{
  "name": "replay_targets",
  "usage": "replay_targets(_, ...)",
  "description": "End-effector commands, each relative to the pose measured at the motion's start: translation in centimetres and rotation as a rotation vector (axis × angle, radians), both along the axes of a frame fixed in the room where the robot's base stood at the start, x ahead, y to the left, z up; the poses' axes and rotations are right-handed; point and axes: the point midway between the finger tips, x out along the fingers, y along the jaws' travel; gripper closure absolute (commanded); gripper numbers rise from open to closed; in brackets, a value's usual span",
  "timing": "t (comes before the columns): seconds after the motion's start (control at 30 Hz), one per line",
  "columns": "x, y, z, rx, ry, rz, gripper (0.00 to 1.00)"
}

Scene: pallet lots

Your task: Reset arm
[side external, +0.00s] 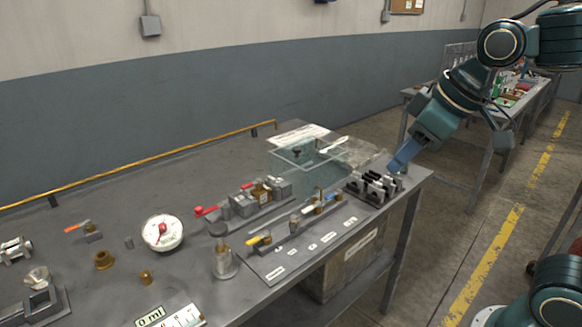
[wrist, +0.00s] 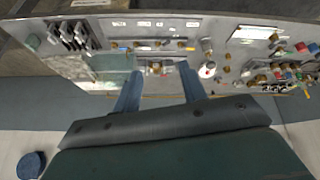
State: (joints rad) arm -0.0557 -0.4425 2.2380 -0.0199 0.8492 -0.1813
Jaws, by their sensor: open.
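My gripper (side external: 400,160) is at the right end of the workbench (side external: 150,192) in the side view, pointing down and left. Its blue fingers appear near a black rack (side external: 373,188) with white parts; I cannot tell the exact gap. In the wrist view my gripper (wrist: 160,70) has its two fingers spread apart, with nothing held between them. The bench (wrist: 215,80) lies beyond the fingertips, and the rack (wrist: 73,38) shows at upper left.
A clear box (side external: 305,153) stands at the bench's back right. Valve fittings with a red handle (side external: 206,211), a labelled panel (side external: 300,250), a round gauge (side external: 162,232) and small brass parts cover the bench. A yellow rail (side external: 150,161) runs along its back.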

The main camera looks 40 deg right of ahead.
Motion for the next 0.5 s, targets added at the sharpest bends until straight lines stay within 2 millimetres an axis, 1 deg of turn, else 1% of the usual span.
replay_targets(0.03, -1.4, -0.3, -0.3, 0.009, -0.001, -0.028, 0.58)
replay_targets(0.1, -3.2, -0.7, -0.9, 0.023, 0.0, -0.069, 0.58)
replay_targets(0.2, -5.4, -1.2, -1.8, 0.043, 0.002, -0.125, 0.58)
replay_targets(0.3, -7.3, -1.5, -2.8, 0.059, 0.005, -0.171, 0.58)
replay_targets(0.4, -8.6, -1.8, -3.5, 0.072, 0.006, -0.205, 0.58)
replay_targets(0.5, -9.4, -1.9, -4.0, 0.078, 0.007, -0.226, 0.58)
